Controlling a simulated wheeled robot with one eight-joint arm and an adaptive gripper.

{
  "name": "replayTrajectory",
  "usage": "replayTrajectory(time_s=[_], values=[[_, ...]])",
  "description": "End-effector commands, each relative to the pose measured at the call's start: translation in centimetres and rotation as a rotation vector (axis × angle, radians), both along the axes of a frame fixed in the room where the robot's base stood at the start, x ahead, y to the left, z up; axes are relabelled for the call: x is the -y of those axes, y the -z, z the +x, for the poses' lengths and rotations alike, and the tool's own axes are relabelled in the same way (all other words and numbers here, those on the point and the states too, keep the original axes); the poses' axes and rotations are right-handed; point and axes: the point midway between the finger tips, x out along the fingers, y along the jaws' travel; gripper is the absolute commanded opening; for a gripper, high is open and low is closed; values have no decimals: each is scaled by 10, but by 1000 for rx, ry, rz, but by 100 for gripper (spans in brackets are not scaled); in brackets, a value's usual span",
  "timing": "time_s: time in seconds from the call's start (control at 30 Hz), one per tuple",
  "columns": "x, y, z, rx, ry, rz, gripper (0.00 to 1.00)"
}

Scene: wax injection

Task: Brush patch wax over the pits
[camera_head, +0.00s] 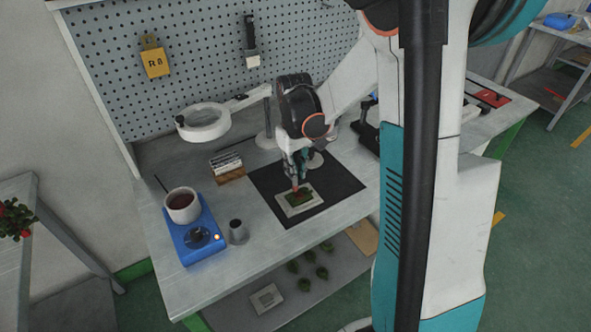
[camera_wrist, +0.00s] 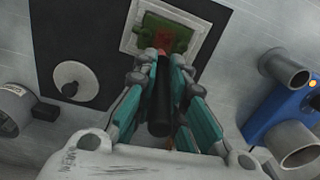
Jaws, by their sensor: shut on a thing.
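My gripper (camera_head: 297,176) is above the dark mat on the bench, pointing down. In the wrist view my gripper (camera_wrist: 163,62) is shut on a tool with a dark handle (camera_wrist: 160,105), taken to be the brush, with a reddish tip (camera_wrist: 161,42). The tip is over a green wax piece (camera_wrist: 172,36) in a pale square frame (camera_wrist: 130,40); I cannot tell whether it touches. The green piece (camera_head: 303,198) and frame (camera_head: 287,210) also show in the head view. Pits are too small to make out. A pot of dark red-brown wax (camera_head: 181,201) stands on a blue heater (camera_head: 208,243).
A small grey cup (camera_head: 238,231) stands right of the heater. A ring magnifier lamp (camera_head: 204,121) hangs over the bench behind. A small rack (camera_head: 227,167) stands left of the dark mat (camera_head: 344,187). Several green pieces (camera_head: 305,284) lie on the lower shelf.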

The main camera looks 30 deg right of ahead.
Motion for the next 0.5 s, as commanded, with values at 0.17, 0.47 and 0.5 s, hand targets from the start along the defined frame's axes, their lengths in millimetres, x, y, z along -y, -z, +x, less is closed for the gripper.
replayTrajectory(time_s=[0.17, 0.47, 0.5], values=[[0, -18, 0, 0, 0, 0, 0], [0, -45, 0, 0, 0, 0, 0], [0, -49, 0, 0, 0, 0, 0]])
